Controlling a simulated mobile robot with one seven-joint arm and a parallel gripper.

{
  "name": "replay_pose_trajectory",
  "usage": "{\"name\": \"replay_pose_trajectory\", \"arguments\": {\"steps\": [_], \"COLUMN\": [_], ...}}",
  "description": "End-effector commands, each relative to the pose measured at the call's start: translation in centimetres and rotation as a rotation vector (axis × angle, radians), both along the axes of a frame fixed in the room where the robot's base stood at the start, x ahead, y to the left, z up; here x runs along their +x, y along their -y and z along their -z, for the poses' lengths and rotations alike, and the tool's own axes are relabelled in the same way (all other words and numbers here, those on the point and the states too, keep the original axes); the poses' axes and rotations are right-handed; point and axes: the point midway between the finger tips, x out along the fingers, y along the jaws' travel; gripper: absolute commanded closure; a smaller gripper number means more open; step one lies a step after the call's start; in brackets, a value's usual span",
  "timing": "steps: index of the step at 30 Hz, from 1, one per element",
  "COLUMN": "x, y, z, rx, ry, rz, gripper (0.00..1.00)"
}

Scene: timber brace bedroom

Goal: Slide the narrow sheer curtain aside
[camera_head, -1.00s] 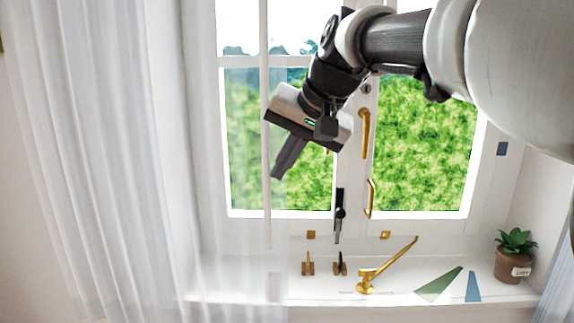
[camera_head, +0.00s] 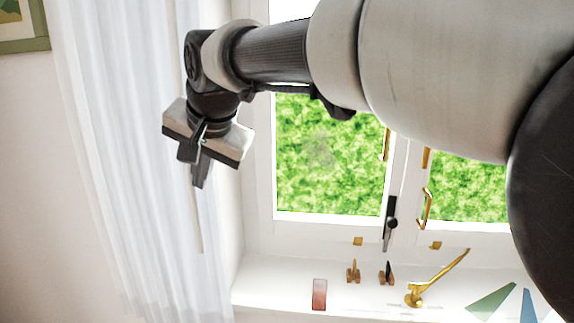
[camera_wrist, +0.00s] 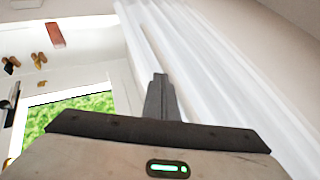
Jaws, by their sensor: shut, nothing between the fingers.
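The sheer white curtain (camera_head: 110,150) hangs in folds at the left of the window in the head view. Its right edge lies beside the window frame, and the left pane shows uncovered. It also fills the upper middle and right of the wrist view (camera_wrist: 215,75). A thin pale rod (camera_head: 198,225) hangs along the curtain below my fingers. My gripper (camera_head: 198,180) is shut and empty, pointing down in front of the curtain's right part. Its fingers also show in the wrist view (camera_wrist: 160,95), against the curtain folds. I cannot tell whether they touch the cloth or rod.
The window sill (camera_head: 290,270) holds a reddish block (camera_head: 319,294), small wooden pegs (camera_head: 353,272) and a brass stay (camera_head: 415,298). Green (camera_head: 492,302) and blue (camera_head: 526,308) pieces lie at the right. A framed picture (camera_head: 22,30) hangs upper left. My arm hides the upper window.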

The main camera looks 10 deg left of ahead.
Motion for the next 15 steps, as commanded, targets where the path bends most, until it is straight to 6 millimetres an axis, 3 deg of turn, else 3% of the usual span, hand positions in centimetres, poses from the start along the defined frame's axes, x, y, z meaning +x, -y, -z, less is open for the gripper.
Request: {"name": "replay_pose_trajectory", "arguments": {"steps": [6,15], "x": [-0.2,-0.1], "y": [-2.4,-3.0], "z": [-0.2,-0.1], "rx": [0.001,0.002], "ry": [0.001,0.0], "rz": [-0.002,-0.001], "gripper": [1.0,1.0]}}
